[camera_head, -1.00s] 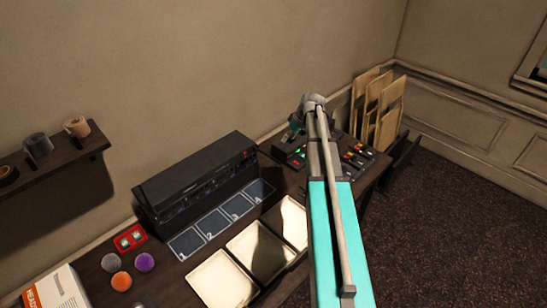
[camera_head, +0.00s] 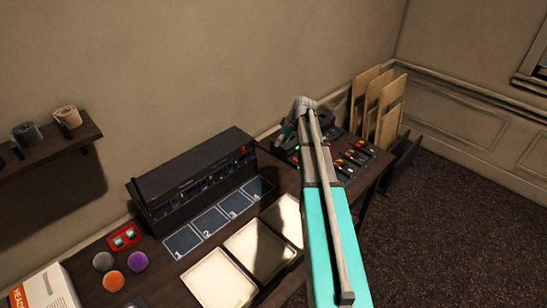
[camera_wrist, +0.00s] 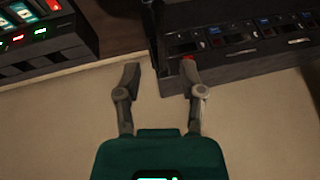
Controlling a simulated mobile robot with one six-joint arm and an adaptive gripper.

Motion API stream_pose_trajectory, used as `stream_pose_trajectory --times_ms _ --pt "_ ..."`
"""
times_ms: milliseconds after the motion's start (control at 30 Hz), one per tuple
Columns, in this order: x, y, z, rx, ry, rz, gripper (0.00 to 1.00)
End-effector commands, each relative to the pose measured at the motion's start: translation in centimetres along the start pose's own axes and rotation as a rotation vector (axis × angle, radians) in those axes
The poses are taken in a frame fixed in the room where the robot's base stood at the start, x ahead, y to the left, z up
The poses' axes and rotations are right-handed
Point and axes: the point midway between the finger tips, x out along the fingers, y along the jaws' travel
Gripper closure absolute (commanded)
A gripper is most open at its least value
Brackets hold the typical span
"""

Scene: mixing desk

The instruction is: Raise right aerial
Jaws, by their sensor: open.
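No aerial can be clearly made out in either view. A long black unit (camera_head: 195,180) with a row of small displays stands on the desk against the wall. It also fills the upper right of the wrist view (camera_wrist: 240,60). My gripper (camera_wrist: 160,74) is open and empty, its two fingers apart near the unit's end. A small red spot shows by the right fingertip. In the head view my arm hides most of the gripper, beyond the unit's right end. A dark upright strip between the fingers in the wrist view is too dim to identify.
A mixer panel (camera_head: 345,160) with coloured controls lies right of the unit, partly behind my arm. Tan boards (camera_head: 378,108) stand beyond it. Numbered pads (camera_head: 210,221), pale trays (camera_head: 218,281), coloured balls (camera_head: 113,281) and a red box (camera_head: 123,238) are in front. A shelf (camera_head: 50,150) hangs left.

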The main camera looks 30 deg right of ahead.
Motion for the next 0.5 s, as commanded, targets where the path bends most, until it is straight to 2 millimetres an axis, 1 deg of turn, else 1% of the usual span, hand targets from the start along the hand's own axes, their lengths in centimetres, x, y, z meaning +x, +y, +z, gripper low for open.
stream_pose_trajectory --times_ms 33,500 --pt "0.9 0.1 0.1 -0.001 0.0 0.0 0.49" --pt "4.8 0.0 0.1 0.0 0.0 0.0 0.49"
